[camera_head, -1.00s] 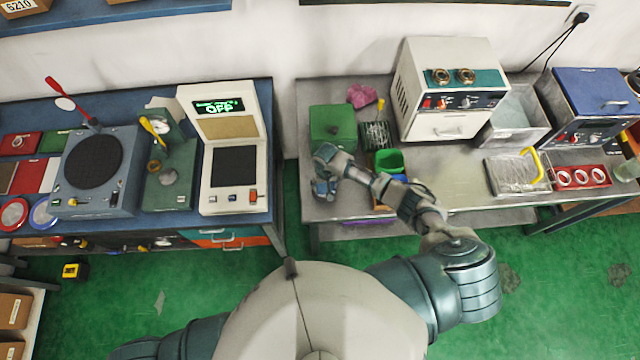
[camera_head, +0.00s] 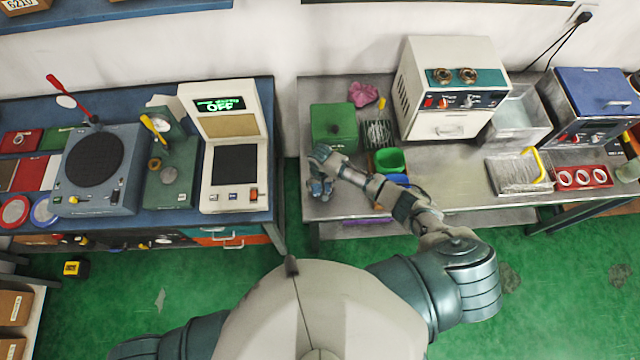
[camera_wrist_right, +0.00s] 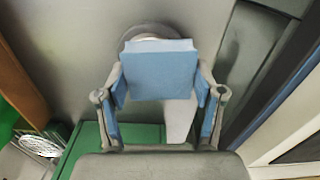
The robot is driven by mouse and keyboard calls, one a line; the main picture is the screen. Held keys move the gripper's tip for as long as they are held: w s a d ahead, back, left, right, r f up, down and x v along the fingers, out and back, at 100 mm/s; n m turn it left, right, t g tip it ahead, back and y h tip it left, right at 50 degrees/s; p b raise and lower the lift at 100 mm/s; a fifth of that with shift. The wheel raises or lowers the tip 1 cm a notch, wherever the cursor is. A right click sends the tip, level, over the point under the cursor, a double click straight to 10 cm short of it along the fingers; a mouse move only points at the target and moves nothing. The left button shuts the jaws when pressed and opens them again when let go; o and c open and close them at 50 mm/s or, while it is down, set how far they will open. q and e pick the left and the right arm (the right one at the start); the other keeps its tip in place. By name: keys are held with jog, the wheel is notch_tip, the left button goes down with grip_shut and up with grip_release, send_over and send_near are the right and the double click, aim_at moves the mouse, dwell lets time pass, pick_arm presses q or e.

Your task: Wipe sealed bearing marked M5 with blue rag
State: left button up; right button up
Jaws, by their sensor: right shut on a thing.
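My right gripper (camera_head: 318,188) is over the left front part of the metal bench. In the right wrist view its fingers (camera_wrist_right: 160,100) are shut on the folded blue rag (camera_wrist_right: 160,72), which spans the space between them. A grey round ring (camera_wrist_right: 145,43), which looks like a bearing, lies on the bench just beyond the rag and is partly hidden by it. I cannot read any marking on it, nor tell whether the rag touches it. In the head view the gripper hides this spot. My left gripper is not in view.
A green box (camera_head: 333,127) stands just behind my right gripper. A green bin (camera_head: 389,160), a pink cloth (camera_head: 362,94) and a white oven (camera_head: 450,90) are on the same metal bench (camera_head: 440,165). A red tray of rings (camera_head: 582,178) sits at the right.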

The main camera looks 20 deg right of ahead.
jog(key=shift+s+d+f, duration=0.1)
jog(key=shift+s+d, duration=0.05)
jog(key=shift+d, duration=0.5)
jog(key=shift+s+d, duration=0.15)
jog(key=shift+d, duration=0.5)
jog(key=shift+w+a, duration=0.3)
jog(key=shift+a, duration=0.5)
jog(key=shift+w+a, duration=0.25)
jog(key=shift+a, duration=0.5)
jog(key=shift+d, duration=0.15)
jog(key=shift+s+d, duration=0.15)
jog(key=shift+d, duration=0.6)
jog(key=shift+s+d, duration=0.1)
jog(key=shift+d, duration=0.6)
jog(key=shift+r, duration=3.1)
